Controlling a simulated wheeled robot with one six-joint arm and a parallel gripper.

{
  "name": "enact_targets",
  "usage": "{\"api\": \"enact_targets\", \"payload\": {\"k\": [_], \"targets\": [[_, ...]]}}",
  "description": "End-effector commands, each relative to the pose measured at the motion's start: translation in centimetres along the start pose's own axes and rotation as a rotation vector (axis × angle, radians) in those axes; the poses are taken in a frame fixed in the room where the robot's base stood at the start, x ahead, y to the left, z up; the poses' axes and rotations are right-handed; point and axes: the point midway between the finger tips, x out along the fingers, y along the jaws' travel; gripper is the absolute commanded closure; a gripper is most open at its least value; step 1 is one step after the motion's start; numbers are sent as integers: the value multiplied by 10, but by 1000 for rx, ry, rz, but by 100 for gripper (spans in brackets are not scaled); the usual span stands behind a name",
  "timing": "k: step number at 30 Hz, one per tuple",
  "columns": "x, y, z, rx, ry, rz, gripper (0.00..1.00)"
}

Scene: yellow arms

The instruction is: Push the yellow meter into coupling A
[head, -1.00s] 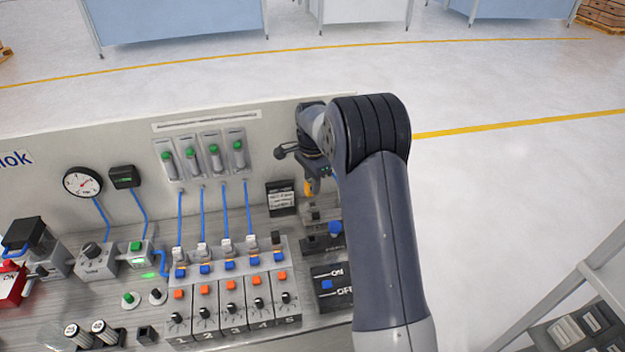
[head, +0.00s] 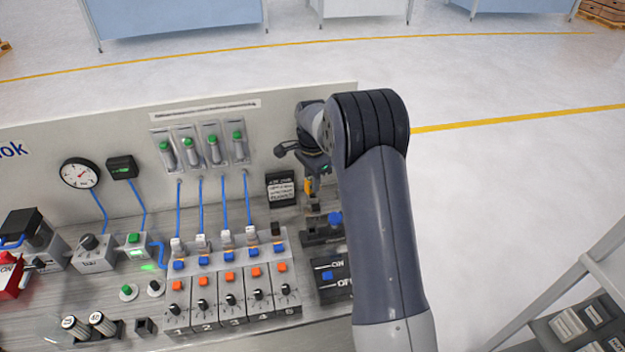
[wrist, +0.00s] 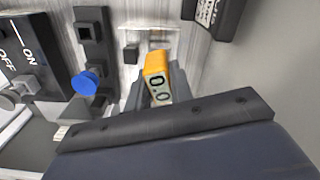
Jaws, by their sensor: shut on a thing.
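The yellow meter (wrist: 157,68) has an orange-yellow body and a pale display with dark digits that look like 0.0. My gripper (wrist: 160,88) is shut on it, with grey fingers on either side. In the head view, a small yellow part of the meter (head: 308,186) shows beneath my gripper (head: 313,172), above the right end of the bench. My arm hides part of this area. A black block with a square opening (wrist: 91,32) lies left of the meter in the wrist view. I cannot read a label that marks coupling A, nor tell whether the meter touches anything ahead.
A blue knob (wrist: 88,78) and an ON/OFF switch box (head: 328,276) are close to the left of the meter. A black sign (head: 281,188) stands on the bench near the back panel (head: 100,135). Blue hoses (head: 201,205) run further left.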

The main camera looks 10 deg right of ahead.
Motion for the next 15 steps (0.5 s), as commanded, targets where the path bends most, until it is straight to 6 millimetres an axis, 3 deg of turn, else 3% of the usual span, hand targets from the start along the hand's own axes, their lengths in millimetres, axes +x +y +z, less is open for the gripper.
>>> {"api": "enact_targets", "payload": {"k": [15], "targets": [[10, 0, 0, 0, 0, 0, 100]]}}
